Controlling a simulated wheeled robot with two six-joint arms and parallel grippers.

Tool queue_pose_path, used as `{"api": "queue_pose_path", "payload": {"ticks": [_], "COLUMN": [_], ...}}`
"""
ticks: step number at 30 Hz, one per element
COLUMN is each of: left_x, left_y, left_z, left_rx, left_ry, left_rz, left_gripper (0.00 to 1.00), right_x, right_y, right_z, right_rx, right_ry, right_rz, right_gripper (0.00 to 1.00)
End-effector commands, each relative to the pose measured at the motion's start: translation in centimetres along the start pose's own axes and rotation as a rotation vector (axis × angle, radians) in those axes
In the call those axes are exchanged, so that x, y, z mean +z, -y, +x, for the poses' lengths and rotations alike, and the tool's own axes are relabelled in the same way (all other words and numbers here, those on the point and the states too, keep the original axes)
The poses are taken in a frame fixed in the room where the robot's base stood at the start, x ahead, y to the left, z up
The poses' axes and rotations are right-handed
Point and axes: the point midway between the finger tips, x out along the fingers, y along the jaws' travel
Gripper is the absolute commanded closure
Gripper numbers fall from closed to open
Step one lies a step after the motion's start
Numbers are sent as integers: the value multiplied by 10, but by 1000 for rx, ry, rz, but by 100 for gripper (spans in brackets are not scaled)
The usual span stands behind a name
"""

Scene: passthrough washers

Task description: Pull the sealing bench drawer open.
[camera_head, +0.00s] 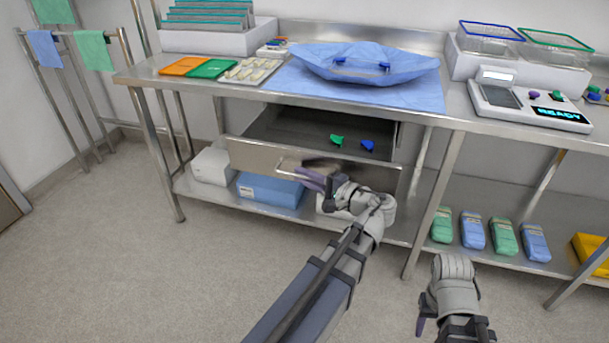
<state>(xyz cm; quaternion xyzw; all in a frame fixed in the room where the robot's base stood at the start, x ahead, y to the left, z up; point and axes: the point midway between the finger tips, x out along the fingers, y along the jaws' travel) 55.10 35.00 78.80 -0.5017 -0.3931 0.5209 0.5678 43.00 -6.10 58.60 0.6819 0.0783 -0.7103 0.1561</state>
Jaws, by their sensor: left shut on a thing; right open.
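The sealing bench drawer (255,155) stands pulled out under the bench top, its inside visible. A green item (336,140) and a blue item (367,145) lie in it. My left gripper (308,178) is at the drawer front, shut on the drawer's bar handle (284,163). My wrist hides the right part of the handle. My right gripper (422,324) is low at the right, in front of the bench and away from the drawer; it is open, with its fingers partly hidden.
A blue wrapped bundle (365,62) lies on the steel bench top (150,75). A device reading READY (530,107) stands at the right. Boxes (268,190) and several green and blue packs (473,230) fill the lower shelf. The floor (200,270) at the left is clear.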

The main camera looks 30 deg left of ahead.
Motion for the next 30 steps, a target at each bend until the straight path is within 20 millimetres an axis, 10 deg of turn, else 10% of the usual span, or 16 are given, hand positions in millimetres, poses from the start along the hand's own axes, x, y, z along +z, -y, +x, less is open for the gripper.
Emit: {"api": "queue_pose_path", "payload": {"ticks": [5,6,13,23,30], "left_x": [-1,-1,-1,0,-1], "left_y": [0,0,0,0,1], "left_z": [0,0,0,-6,-44], "left_rx": [1,1,0,0,-1], "left_ry": [-2,-2,-1,-1,-5], "left_rz": [0,0,0,0,0], "left_gripper": [100,82,56,55,55], "right_x": [0,0,0,0,0], "right_y": [0,0,0,0,0], "right_z": [0,0,0,-1,-4], "right_rx": [0,0,0,0,-1], "right_ry": [0,0,0,0,0], "right_rz": [0,0,0,0,0], "right_gripper": [50,50,50,50,50]}}
